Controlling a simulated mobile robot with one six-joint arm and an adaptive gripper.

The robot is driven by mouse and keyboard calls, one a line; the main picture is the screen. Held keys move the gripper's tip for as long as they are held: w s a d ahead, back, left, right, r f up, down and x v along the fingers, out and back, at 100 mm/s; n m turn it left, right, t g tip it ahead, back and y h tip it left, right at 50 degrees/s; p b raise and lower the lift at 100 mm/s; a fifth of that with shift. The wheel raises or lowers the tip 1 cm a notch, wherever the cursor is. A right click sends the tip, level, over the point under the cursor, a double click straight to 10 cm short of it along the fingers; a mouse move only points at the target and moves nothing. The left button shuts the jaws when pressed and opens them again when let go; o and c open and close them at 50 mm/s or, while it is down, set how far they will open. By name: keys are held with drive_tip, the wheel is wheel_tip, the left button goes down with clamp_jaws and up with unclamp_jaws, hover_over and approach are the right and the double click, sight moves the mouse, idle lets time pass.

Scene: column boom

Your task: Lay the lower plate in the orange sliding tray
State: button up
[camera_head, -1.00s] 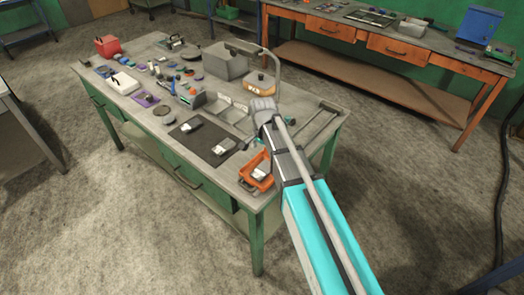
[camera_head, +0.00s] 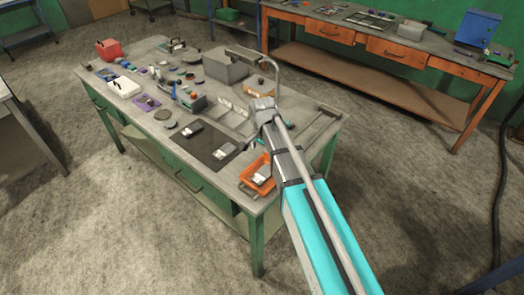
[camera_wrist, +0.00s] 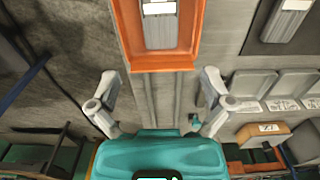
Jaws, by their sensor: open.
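The orange tray (camera_head: 246,184) sits at the front right corner of the green workbench, with a light metal plate (camera_head: 262,174) lying in it. In the wrist view the tray (camera_wrist: 124,30) is at the top, its plate (camera_wrist: 160,28) inside and cut off by the frame. Two similar plates lie on the dark mat left of the tray: an upper one (camera_head: 192,128) and a lower one (camera_head: 223,151). One mat plate (camera_wrist: 286,18) shows at the wrist view's top right. My gripper (camera_wrist: 160,80) is open and empty, its fingers apart from the tray and plates.
A grey box (camera_head: 226,66) and a bent grey post (camera_head: 280,75) stand farther back. Many small items crowd the bench's left half.

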drive_tip(key=s+d+n, duration=0.3)
drive_tip(key=s+d, duration=0.3)
drive_tip(key=d, duration=0.3)
drive_tip(key=s+d+n, duration=0.4)
drive_tip(key=s+d, duration=0.3)
drive_tip(key=d, duration=0.3)
drive_tip(key=shift+s+n, duration=0.25)
drive_tip(key=shift+n, duration=0.05)
